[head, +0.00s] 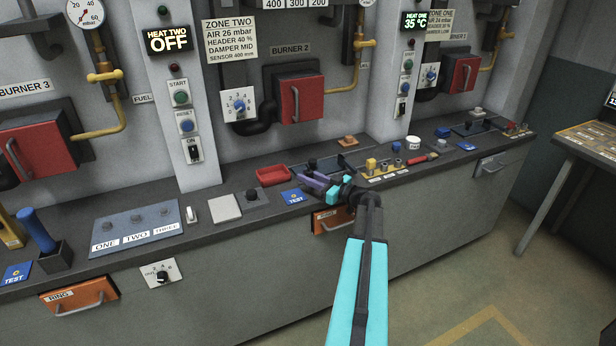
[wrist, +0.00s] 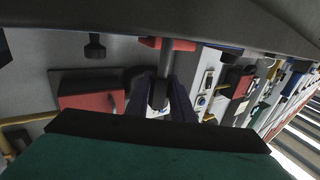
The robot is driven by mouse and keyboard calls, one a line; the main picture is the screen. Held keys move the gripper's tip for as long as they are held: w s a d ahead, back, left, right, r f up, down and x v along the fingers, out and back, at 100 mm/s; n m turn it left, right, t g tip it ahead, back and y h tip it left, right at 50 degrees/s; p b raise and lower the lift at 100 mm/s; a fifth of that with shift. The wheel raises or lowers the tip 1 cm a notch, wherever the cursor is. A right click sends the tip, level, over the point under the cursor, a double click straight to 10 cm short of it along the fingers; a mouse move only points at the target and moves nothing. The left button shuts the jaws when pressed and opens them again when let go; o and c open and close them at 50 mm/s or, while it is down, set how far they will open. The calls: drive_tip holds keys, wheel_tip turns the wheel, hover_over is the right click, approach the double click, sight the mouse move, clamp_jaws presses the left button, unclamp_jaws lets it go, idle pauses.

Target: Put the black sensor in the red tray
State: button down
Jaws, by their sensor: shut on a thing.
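The red tray (head: 272,175) sits on the counter, left of my gripper (head: 318,186) in the head view. In the wrist view, which looks upside down, what appears to be the tray's red side (wrist: 153,43) shows near the top. My gripper (wrist: 160,98) is shut on a dark cylindrical thing with a grey stem, which I take for the black sensor (wrist: 159,94). The stem crosses in front of the red side; I cannot tell whether they touch. In the head view the held sensor is hard to make out among the fingers, which are low over the counter.
A black-knobbed fixture (head: 311,163) stands behind the gripper. A grey box (head: 224,208) is left of the tray. Yellow-topped fittings (head: 371,164) stand to the right.

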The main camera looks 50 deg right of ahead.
drive_tip(key=shift+f+b, duration=0.15)
drive_tip(key=shift+b, duration=0.2)
drive_tip(key=c, duration=1.5)
unclamp_jaws()
drive_tip(key=shift+c, duration=0.2)
drive_tip(key=shift+r+p, duration=0.25)
drive_tip(key=shift+p, duration=0.2)
drive_tip(key=s+d+b, duration=0.1)
drive_tip(key=s+b, duration=0.3)
drive_tip(key=s, duration=0.8)
drive_tip(key=shift+d, duration=0.35)
drive_tip(key=shift+f, duration=0.1)
